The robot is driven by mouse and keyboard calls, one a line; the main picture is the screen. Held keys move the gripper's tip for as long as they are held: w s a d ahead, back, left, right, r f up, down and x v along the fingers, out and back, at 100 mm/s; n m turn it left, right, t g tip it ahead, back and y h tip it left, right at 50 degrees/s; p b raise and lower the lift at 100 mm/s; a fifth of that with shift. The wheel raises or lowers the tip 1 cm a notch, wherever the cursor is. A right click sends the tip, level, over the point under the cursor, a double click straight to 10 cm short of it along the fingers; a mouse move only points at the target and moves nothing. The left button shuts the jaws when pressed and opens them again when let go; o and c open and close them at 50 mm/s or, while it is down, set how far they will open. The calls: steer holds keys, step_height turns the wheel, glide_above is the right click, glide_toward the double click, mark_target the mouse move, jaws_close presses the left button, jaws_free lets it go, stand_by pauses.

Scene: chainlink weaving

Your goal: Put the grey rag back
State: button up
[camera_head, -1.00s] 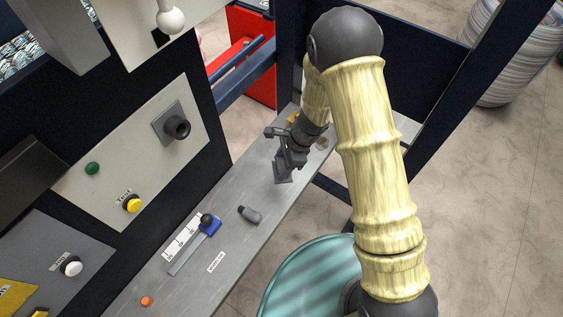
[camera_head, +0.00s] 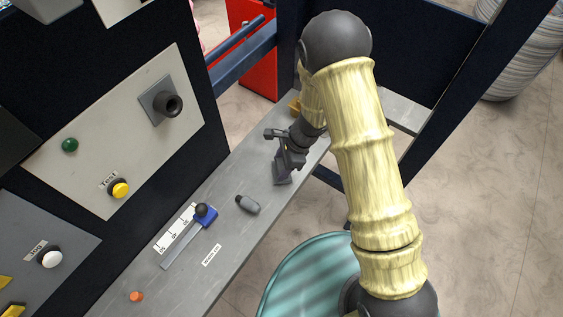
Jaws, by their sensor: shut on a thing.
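My gripper (camera_head: 283,163) is over the far part of the grey ledge (camera_head: 228,180), pointing down. It is shut on a small dark grey piece that looks like the grey rag (camera_head: 282,177). The rag hangs below the fingers, its lower edge close to the ledge. I cannot tell whether it touches the surface. The fingers hide its upper part.
A grey cylindrical thing (camera_head: 248,204) lies on the ledge nearer me. A control panel (camera_head: 130,135) rises on the left. A teal round top (camera_head: 310,270) stands below.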

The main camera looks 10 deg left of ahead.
steer(key=shift+f+b, duration=0.35)
steer(key=shift+f, duration=0.15)
stand_by(0.4)
steer(key=o, duration=1.1)
steer(key=b+v, duration=0.1)
steer(key=v, duration=1.6)
steer(key=shift+r, duration=0.15)
